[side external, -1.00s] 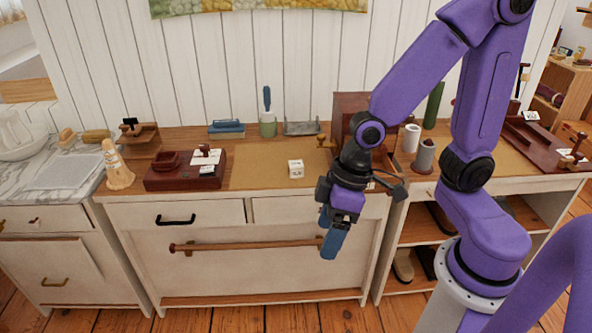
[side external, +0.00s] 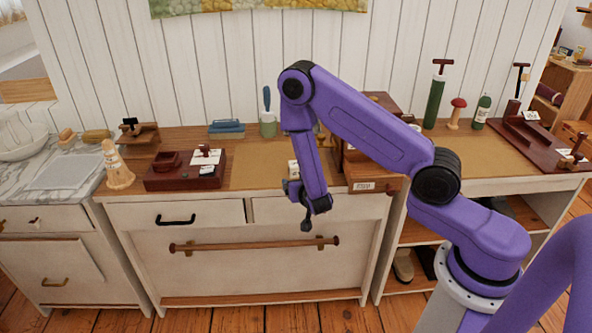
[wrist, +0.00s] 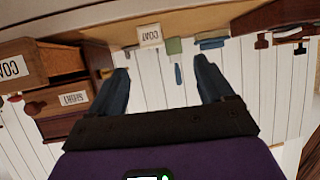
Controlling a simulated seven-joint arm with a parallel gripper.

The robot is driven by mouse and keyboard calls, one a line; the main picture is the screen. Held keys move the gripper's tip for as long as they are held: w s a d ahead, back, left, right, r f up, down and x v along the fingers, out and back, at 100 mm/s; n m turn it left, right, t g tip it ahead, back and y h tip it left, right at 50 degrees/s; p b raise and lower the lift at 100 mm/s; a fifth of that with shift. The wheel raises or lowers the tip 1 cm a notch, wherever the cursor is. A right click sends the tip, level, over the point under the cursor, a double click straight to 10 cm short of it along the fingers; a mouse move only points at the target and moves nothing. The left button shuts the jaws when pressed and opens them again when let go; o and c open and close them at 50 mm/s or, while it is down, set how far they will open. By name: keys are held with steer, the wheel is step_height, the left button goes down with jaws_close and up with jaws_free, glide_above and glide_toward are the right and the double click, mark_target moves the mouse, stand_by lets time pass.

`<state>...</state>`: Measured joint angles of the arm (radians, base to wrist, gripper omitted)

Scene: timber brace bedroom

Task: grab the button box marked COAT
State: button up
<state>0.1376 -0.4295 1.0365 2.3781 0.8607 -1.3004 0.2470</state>
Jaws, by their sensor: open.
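A wooden drawer cabinet (side external: 372,180) with a labelled, pulled-out drawer stands right of the box; it appears at left in the wrist view (wrist: 60,58). A dark red tray (side external: 185,183) sits left. A green block (side external: 268,128) stands behind. The worktop between is clear.

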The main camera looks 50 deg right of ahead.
mark_target(297, 170)
steer(key=shift+h, duration=0.4)
steer(key=x, duration=1.2)
steer(key=d+x, duration=0.1)
steer(key=x, duration=0.4)
steer(key=shift+s+d, duration=0.1)
steer(key=shift+d, duration=0.25)
steer(key=c, duration=1.1)
